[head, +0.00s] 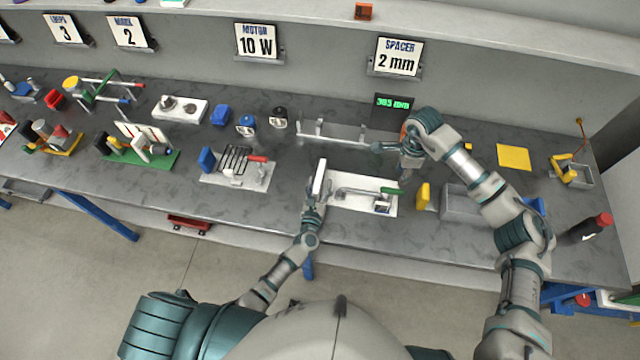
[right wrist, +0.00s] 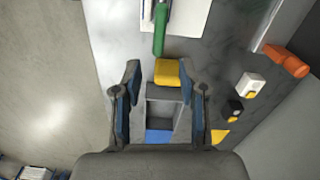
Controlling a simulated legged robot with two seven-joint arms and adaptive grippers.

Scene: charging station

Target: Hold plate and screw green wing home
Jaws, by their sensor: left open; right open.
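A white plate (head: 345,203) lies on the bench with a grey metal rod and a green wing (head: 392,191) at its right end. The green wing also shows in the right wrist view (right wrist: 159,30), beside a white edge of the plate (right wrist: 186,18). My left gripper (head: 314,196) is open at the plate's left end, by a white upright block (head: 319,178); whether it touches is unclear. My right gripper (head: 392,156) is open above the bench, behind the plate. In the right wrist view its spread fingers (right wrist: 162,76) frame a yellow block (right wrist: 167,73), with nothing gripped.
The yellow block (head: 422,196) and a grey tray (head: 463,210) stand right of the plate. A white rack board (head: 245,182) is to the left. A metal bracket (head: 333,137) and a dark display (head: 391,112) are behind. Bare bench lies in front of the yellow square (head: 514,157).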

